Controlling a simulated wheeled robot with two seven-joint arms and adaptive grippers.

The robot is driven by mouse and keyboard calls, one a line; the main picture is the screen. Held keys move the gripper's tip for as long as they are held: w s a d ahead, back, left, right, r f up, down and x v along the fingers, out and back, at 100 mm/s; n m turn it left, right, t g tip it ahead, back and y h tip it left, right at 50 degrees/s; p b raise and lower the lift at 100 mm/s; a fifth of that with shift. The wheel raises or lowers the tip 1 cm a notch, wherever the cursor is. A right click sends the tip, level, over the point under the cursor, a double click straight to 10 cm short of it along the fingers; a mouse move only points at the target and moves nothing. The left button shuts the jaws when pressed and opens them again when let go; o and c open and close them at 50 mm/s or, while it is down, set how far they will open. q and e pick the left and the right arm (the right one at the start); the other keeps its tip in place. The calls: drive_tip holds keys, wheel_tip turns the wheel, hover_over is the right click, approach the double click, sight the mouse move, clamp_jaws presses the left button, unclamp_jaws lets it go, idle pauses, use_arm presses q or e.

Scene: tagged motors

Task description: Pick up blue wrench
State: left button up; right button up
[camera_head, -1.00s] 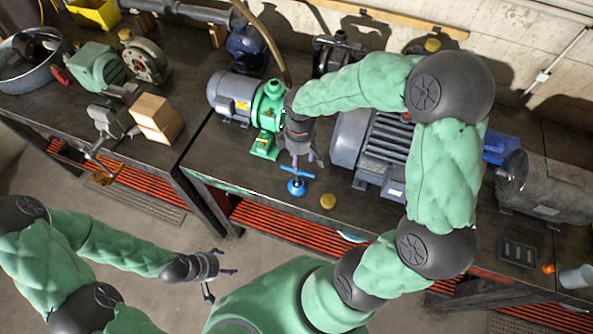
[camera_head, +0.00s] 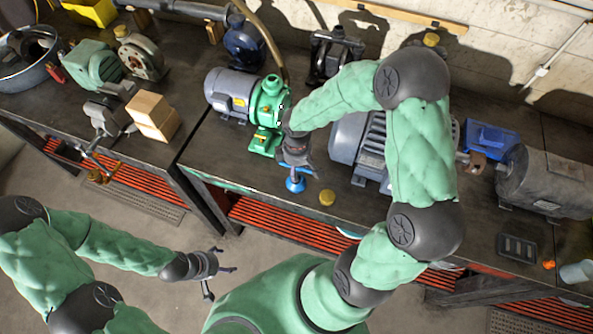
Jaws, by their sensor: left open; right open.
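The blue wrench (camera_head: 295,184) is a small blue T-shaped tool with a round foot, standing on the right workbench near its front edge. My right gripper (camera_head: 297,168) is open and right at the wrench's upper part. It covers most of the handle, and I cannot tell whether the fingers touch it. My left gripper (camera_head: 218,276) is open and empty, low over the floor in front of the benches.
A green and grey pump motor (camera_head: 235,95) stands behind left of the wrench, and a large grey motor (camera_head: 352,145) to its right. A small brass-coloured cylinder (camera_head: 327,197) is close by on the right. Wooden blocks (camera_head: 153,115) are on the left bench.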

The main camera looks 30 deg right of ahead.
clamp_jaws()
drive_tip(key=shift+r, duration=0.1)
drive_tip(key=shift+r, duration=0.4)
drive_tip(key=r, duration=0.3)
drive_tip(key=shift+a+r+p, duration=0.15)
drive_tip(key=shift+a+p, duration=0.15)
drive_tip(key=shift+a, duration=0.1)
drive_tip(key=s+a+r, duration=0.5)
drive_tip(key=a+r, duration=0.3)
drive_tip(key=a, duration=0.4)
drive_tip(key=shift+a+r, duration=0.2)
drive_tip(key=shift+r, duration=0.2)
